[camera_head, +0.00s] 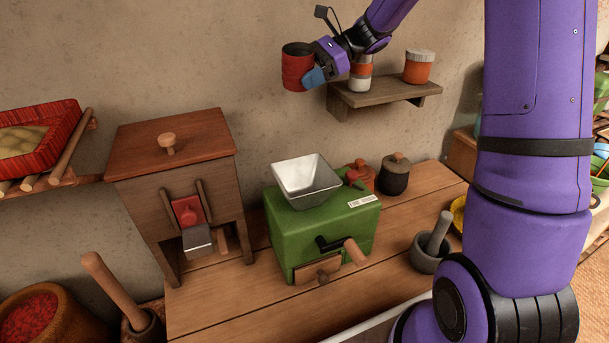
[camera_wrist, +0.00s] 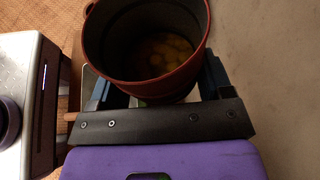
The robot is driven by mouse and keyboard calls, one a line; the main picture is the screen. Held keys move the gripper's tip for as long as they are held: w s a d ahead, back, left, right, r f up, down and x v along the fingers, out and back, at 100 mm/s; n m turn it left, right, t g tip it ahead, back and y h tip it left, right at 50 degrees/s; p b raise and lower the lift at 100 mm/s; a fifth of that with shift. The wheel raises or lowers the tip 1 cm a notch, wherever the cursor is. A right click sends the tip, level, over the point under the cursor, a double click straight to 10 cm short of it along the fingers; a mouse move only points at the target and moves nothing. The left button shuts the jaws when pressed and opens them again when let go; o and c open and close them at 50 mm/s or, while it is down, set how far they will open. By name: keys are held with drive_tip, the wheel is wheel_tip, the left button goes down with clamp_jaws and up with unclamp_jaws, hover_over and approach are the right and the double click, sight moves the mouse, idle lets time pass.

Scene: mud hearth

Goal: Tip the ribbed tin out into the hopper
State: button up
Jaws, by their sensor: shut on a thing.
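My gripper (camera_head: 312,78) is shut on the ribbed tin (camera_head: 297,66), a dark red open-topped can. It holds the tin upright in the air, in front of the wall and left of the wall shelf. In the wrist view, the tin (camera_wrist: 90,40) sits between the fingers, and several yellowish round pieces (camera_wrist: 165,52) lie at its bottom. The hopper (camera_head: 308,184) is a pale metal square funnel on top of a green mill (camera_head: 320,235). It stands on the wooden table, below the tin and apart from it. The hopper's inside looks empty.
A wooden shelf (camera_head: 385,95) with jars is right of my gripper. A wooden cabinet (camera_head: 175,150) stands left of the mill. Two small lidded pots (camera_head: 394,175) stand behind it, and a mortar (camera_head: 428,255) is to its right. The air between tin and hopper is clear.

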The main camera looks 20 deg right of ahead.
drive_tip(key=shift+s+a+f+n+t, duration=0.1)
drive_tip(key=shift+s+f+n+t, duration=0.25)
drive_tip(key=shift+f, duration=0.5)
wheel_tip(320, 180, down, 12)
drive_tip(key=s+n+t+h+p, duration=0.1)
drive_tip(key=s+n+t+p, duration=0.1)
drive_tip(key=n+t+p, duration=0.1)
drive_tip(key=shift+s+a+n+t, duration=0.15)
drive_tip(key=shift+a+n+t, duration=0.2)
drive_tip(key=shift+n, duration=0.4)
drive_tip(key=shift+r+n+t+p, duration=0.4)
drive_tip(key=shift+n+t+p, duration=0.1)
drive_tip(key=shift+s+f+n+t+p, duration=0.15)
drive_tip(key=shift+f+n+t+p, duration=0.2)
drive_tip(key=shift+n, duration=0.25)
idle(0.6)
drive_tip(key=shift+s+a+f+n+t, duration=0.1)
drive_tip(key=shift+s+n+t, duration=0.15)
drive_tip(key=shift+s, duration=0.1)
drive_tip(key=shift+s+a+f+n+t, duration=0.1)
drive_tip(key=shift+s+n+t, duration=0.15)
drive_tip(key=shift+s, duration=0.1)
idle(0.3)
drive_tip(key=shift+s+a+r+n+t+p, duration=0.1)
drive_tip(key=shift+s+r+n+t+p, duration=0.25)
drive_tip(key=shift+r+n+t, duration=0.25)
idle(1.3)
